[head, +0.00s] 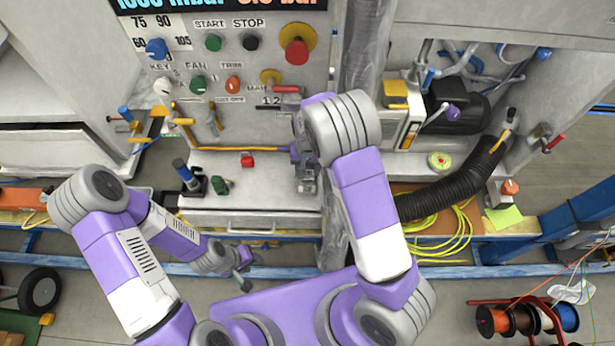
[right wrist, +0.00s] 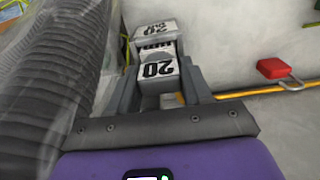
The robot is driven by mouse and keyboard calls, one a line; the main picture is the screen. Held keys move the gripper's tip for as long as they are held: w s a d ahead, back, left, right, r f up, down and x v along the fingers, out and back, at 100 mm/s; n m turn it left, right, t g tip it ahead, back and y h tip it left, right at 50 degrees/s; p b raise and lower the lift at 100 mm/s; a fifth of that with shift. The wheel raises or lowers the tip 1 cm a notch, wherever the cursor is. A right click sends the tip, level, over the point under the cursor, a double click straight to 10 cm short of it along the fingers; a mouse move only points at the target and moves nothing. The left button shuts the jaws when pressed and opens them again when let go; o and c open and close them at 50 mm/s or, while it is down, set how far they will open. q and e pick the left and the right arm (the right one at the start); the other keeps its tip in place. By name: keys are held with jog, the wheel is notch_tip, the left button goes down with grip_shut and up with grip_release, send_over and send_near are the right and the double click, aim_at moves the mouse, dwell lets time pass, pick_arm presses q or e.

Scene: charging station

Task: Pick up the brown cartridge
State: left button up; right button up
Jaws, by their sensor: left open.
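I cannot make out a clearly brown cartridge in either view. In the right wrist view, a grey block with a white label reading "20" (right wrist: 158,69) sits between the fingers of my right gripper (right wrist: 163,80). The fingers lie close against both its sides. In the head view my right gripper (head: 306,180) points down at the front of the station, partly covered by my own arm. My left gripper (head: 242,270) is open and empty, low in front of the station, away from the bench top.
A red piece (head: 247,160) and a green piece (head: 220,185) are on the station's ledge, near a blue-topped black fixture (head: 188,177). A yellow rod runs along the back. A black corrugated hose (head: 455,185) and yellow cable (head: 440,230) lie at right.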

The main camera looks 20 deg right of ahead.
jog(key=c, duration=0.7)
